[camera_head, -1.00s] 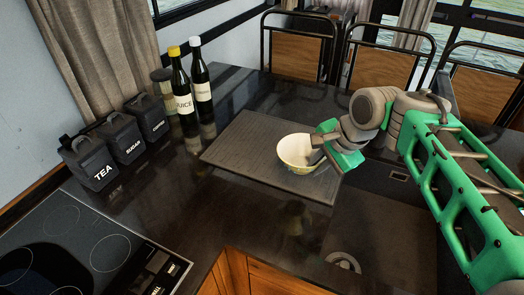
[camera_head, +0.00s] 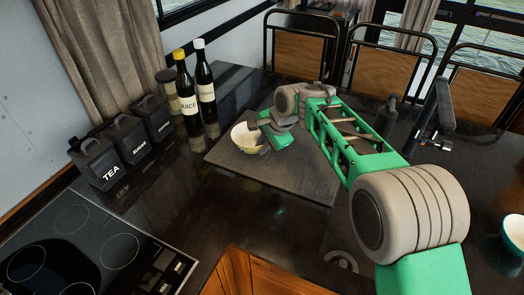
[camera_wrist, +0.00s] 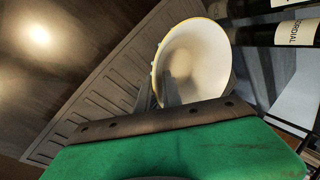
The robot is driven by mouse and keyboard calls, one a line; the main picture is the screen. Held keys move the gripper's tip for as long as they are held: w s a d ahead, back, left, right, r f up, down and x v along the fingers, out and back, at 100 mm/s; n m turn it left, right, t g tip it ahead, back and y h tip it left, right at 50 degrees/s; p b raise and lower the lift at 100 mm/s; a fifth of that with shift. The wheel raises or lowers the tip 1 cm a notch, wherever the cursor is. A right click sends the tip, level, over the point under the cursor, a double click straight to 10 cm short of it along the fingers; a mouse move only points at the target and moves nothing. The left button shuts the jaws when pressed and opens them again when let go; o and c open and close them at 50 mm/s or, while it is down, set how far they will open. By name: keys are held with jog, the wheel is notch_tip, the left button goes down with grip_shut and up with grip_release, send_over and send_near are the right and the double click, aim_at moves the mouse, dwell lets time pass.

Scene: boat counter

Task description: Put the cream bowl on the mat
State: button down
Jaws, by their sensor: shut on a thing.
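The cream bowl (camera_head: 247,137) has a yellow rim and is over the far left part of the dark grey mat (camera_head: 290,181). It also fills the middle of the wrist view (camera_wrist: 195,62), tilted toward the camera. My gripper (camera_head: 262,128) is shut on the bowl's near right wall. In the wrist view the fingers (camera_wrist: 160,92) meet at the bowl's rim. I cannot tell whether the bowl's base touches the mat. The ribbed mat (camera_wrist: 100,85) shows behind the bowl in the wrist view.
Two bottles, one yellow-capped (camera_head: 187,95) and one white-capped (camera_head: 205,88), stand just left of the mat. Black canisters (camera_head: 97,164) line the wall. A hob (camera_head: 90,240) is at the front left. A teal and white bowl (camera_head: 514,233) sits at the right edge.

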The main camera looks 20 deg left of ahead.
jog(key=shift+w+a+f, duration=0.1)
jog(key=shift+f, duration=0.8)
jog(key=shift+w+a+f, duration=0.1)
jog(key=shift+f, duration=0.75)
jog(key=shift+f, duration=0.1)
jog(key=shift+f, duration=0.15)
jog(key=c, duration=1.8)
grip_release()
